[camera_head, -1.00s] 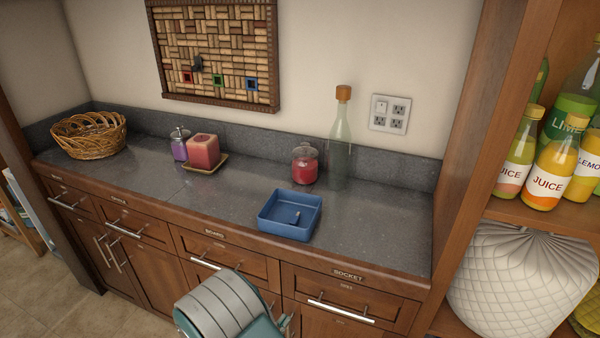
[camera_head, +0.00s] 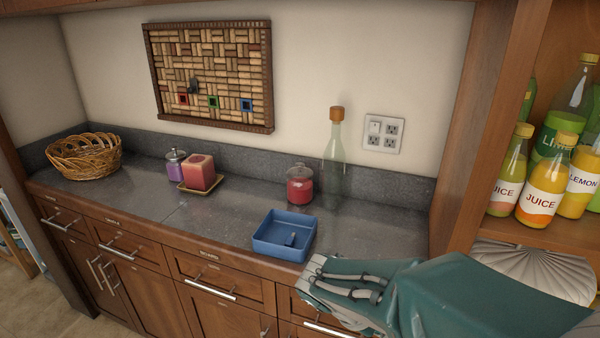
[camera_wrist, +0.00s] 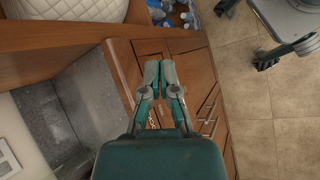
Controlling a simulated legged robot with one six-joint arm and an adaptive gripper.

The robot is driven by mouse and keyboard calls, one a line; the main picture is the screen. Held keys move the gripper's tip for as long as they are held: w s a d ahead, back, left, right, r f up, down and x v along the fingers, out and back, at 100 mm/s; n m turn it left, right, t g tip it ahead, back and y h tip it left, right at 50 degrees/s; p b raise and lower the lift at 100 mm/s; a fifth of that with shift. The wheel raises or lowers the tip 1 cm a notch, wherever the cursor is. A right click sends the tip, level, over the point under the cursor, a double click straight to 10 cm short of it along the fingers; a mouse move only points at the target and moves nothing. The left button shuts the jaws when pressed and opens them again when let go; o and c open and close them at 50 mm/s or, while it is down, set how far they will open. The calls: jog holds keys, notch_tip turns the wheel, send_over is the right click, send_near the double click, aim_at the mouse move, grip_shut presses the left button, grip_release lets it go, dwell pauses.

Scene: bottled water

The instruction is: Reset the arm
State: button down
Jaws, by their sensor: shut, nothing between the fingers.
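My gripper (camera_wrist: 160,72) shows in the wrist view, its two fingers together with nothing between them. It hangs in the air in front of the wooden drawer fronts (camera_wrist: 128,65), apart from them as far as I can see. In the head view my teal and grey arm (camera_head: 440,295) reaches across the lower right, in front of the counter's edge. Which part of the arm's grey end is the gripper there is hard to tell.
A blue tray (camera_head: 262,249) with a small object in it sits near the front edge of the counter (camera_head: 150,208). A glass bottle (camera_head: 334,165), red jar (camera_head: 300,190) and wicker basket (camera_head: 70,165) stand behind. Juice bottles (camera_head: 545,195) fill the right shelf.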

jog(key=s+r+m+t+y, duration=0.5)
jog(key=s+r+m+y, duration=0.2)
jog(key=s+r+m, duration=0.1)
jog(key=shift+s+a+r+m+y, duration=0.15)
jog(key=shift+s+r+m+y, duration=0.25)
jog(key=shift+r, duration=0.35)
dwell(2.0)
